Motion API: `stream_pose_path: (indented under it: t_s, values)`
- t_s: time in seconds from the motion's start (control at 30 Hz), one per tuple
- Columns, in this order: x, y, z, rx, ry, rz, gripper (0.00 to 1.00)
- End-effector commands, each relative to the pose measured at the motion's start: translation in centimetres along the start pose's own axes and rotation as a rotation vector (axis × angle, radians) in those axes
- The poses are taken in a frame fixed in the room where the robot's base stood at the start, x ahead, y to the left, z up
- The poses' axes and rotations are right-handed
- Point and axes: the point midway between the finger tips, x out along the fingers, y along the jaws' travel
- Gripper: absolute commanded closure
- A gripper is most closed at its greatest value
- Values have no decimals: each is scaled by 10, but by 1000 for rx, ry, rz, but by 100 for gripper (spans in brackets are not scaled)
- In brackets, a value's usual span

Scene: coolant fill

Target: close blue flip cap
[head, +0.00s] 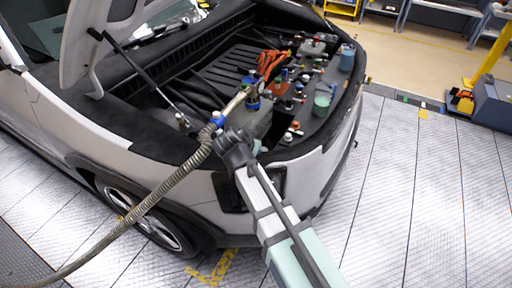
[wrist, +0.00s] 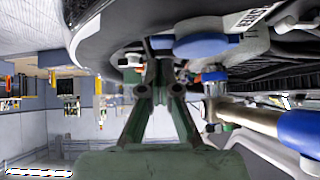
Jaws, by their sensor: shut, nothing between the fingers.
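A blue cap (head: 252,105) sits on a translucent grey tank (head: 259,124) at the front of the open engine bay. In the wrist view, a wide blue cap (wrist: 207,45) shows just beyond and right of the fingertips. I take it to be the flip cap, but cannot tell whether it is fully down. My gripper (head: 231,141) is dark and hangs over the car's front edge, close to the tank. In the wrist view my gripper (wrist: 160,68) has its fingers together with nothing between them. Whether the fingertips touch the cap is unclear.
A ribbed hose (head: 150,197) with a blue collar (head: 217,118) and a beige nozzle (head: 236,103) runs left of my gripper. The nozzle also shows in the wrist view (wrist: 250,118). Orange cables (head: 270,64), a green cup (head: 321,106) and several small capped parts crowd the bay.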

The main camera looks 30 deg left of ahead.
Motion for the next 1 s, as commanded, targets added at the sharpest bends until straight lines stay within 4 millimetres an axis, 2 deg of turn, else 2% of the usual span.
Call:
stream_pose_path:
  t_s: [0.17,0.37,0.7,1.0]
  values:
    - [-6,0,-8,1,1,1,100]
    - [-28,2,-33,7,1,4,100]
    - [-88,1,-28,6,2,2,100]
    - [-120,0,-30,6,1,4,100]
